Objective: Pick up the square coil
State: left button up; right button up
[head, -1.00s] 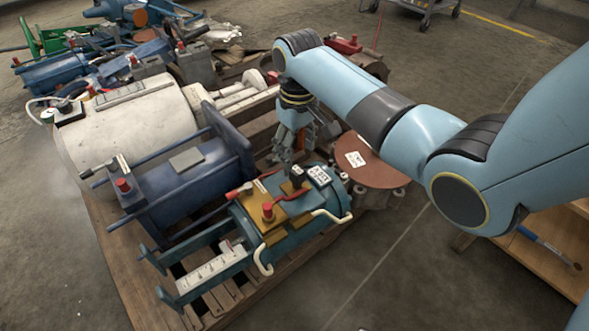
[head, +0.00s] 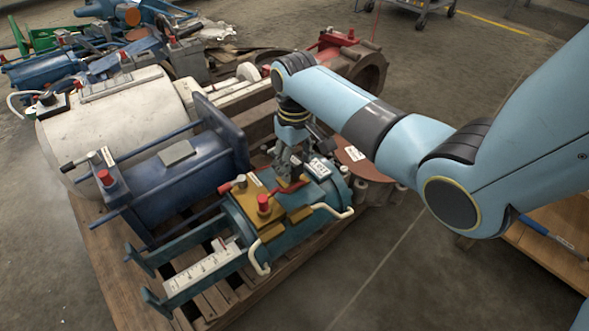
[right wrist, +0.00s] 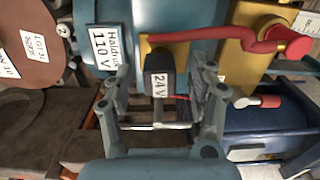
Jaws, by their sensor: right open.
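A small dark square block marked "24V" (right wrist: 160,84), which looks like the square coil, sits against a brass-coloured bracket on the teal machine (head: 285,215). In the right wrist view it stands between the two fingers of my right gripper (right wrist: 158,100). The fingers are apart, one on each side of it, and I see no clear contact. In the head view the right gripper (head: 288,168) points down at the top of the teal machine and largely hides the block. My left gripper is not in view.
A red lever (right wrist: 215,36) runs close by the block. A "110 V" label (right wrist: 106,46) is beside the left finger. A blue machine (head: 185,185) and a pale cylinder (head: 115,120) share the wooden pallet (head: 100,255). Bare floor (head: 400,270) lies to the right.

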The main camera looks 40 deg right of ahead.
jog(key=shift+r, duration=0.1)
grip_shut()
dwell(0.4)
